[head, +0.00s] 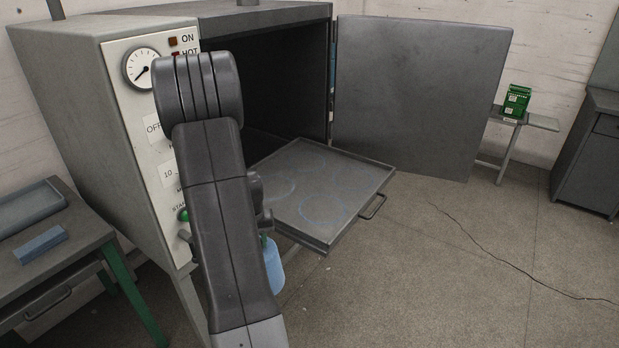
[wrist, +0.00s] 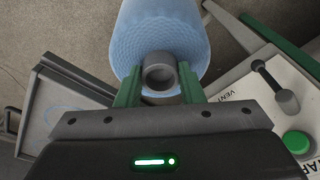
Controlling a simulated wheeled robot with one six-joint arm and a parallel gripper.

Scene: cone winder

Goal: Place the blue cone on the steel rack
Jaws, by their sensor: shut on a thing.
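The blue cone (wrist: 165,35) is held in my gripper (wrist: 160,90), whose green fingers are shut around its grey tubular end. In the head view a small part of the blue cone (head: 273,268) shows below and beside my arm, which hides the rest. The steel rack (head: 335,170) looks like a flat tray sticking out of the open grey cabinet. It is empty, with faint blue ring marks on it. The cone hangs beside the rack's left front edge, off its surface. A corner of the rack (wrist: 72,88) also shows at left in the wrist view.
The cabinet door (head: 420,95) stands open to the right. The control panel (head: 150,125), with gauge and green button (wrist: 296,141), is close to my arm. A bench (head: 75,255) with a blue-grey block (head: 40,244) is at left. A green box (head: 515,100) sits far right.

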